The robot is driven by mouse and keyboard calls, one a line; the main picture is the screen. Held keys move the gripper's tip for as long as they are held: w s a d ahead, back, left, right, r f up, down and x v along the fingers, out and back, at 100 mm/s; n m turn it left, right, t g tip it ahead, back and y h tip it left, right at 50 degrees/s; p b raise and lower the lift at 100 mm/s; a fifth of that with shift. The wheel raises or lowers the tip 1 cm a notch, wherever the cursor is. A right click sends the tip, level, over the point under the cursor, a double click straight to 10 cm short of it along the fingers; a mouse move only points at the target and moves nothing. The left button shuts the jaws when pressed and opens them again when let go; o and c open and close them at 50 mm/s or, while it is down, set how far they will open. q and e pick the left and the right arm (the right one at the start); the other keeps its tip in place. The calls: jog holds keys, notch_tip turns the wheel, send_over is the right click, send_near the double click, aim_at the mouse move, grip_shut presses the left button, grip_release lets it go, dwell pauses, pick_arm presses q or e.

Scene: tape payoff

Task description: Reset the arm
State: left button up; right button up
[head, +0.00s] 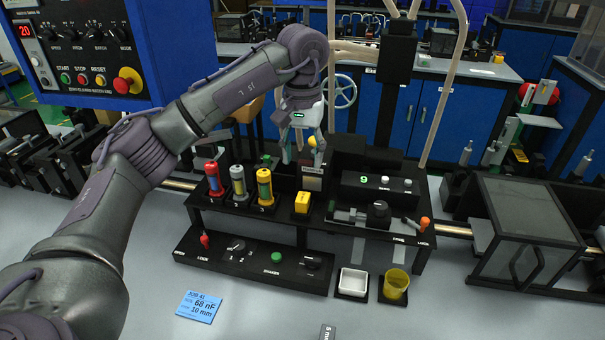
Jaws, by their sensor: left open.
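My left arm (200,100) comes in from the left and reaches over the black bench station (340,222). My left gripper (302,155) points down with its fingers apart, above a small block with a silvery label (312,172) at the back of the station. I see nothing held between the fingers. Whether the fingers touch the block cannot be told from this view. My right gripper is not in view.
Red (213,180), grey (238,182) and yellow (265,187) cylinders stand left of a yellow block (302,202). A white tray (352,282), yellow cup (396,284) and blue card (199,306) lie in front. A clear-sided box (525,228) stands right. The front bench is mostly clear.

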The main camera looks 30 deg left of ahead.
pick_arm(q)
jog(key=shift+r, duration=0.35)
